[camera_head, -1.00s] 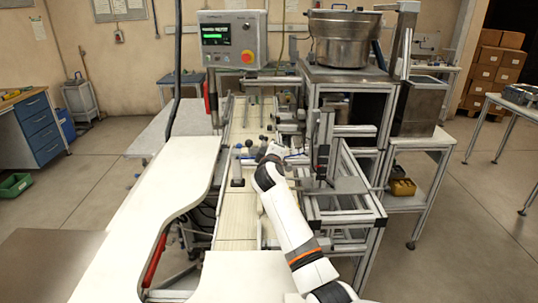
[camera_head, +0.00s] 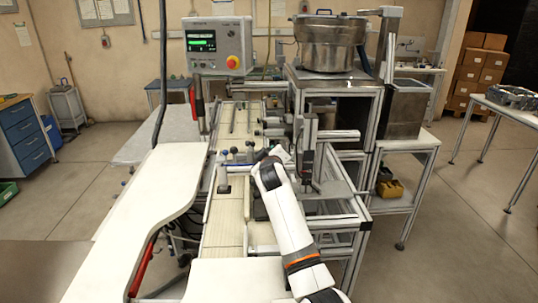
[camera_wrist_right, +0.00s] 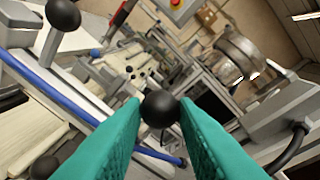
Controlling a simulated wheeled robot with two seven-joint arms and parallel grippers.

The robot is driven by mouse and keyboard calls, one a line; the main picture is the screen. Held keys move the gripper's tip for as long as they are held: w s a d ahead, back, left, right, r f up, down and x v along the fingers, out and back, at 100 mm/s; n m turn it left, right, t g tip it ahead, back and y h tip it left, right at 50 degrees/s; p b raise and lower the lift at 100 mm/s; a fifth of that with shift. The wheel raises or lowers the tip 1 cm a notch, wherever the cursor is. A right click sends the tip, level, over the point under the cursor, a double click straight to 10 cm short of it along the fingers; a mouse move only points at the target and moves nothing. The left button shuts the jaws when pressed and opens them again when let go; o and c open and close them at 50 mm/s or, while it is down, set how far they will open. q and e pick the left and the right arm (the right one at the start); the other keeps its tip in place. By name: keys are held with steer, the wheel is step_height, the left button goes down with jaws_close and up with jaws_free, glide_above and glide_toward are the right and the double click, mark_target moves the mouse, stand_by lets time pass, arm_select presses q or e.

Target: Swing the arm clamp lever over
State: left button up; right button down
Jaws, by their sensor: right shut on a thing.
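My right gripper (camera_wrist_right: 160,112) has two teal fingers, shut on a black ball knob (camera_wrist_right: 160,109) in the right wrist view. The lever below this knob is mostly hidden by the fingers. In the head view my right arm reaches up to the machine's conveyor, and its gripper (camera_head: 268,160) is small there, with the held knob not clear. Another black ball knob (camera_wrist_right: 62,15) on a grey stem stands at upper left in the wrist view. A third dark knob (camera_wrist_right: 44,167) shows at lower left. My left gripper is not in view.
A blue rod or hose (camera_wrist_right: 50,90) runs close by the left finger. A grey metal block (camera_wrist_right: 270,120) and a black cable are near on the right. In the head view, a control panel (camera_head: 217,46), a steel bowl (camera_head: 330,42) and a white curved worktop (camera_head: 150,215) surround the conveyor.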

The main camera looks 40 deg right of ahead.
steer(key=c, duration=1.1)
jaws_free()
steer(key=shift+d, duration=0.1)
steer(key=shift+c, duration=0.2)
steer(key=b+v, duration=0.2)
steer(key=v, duration=1)
steer(key=shift+b, duration=0.4)
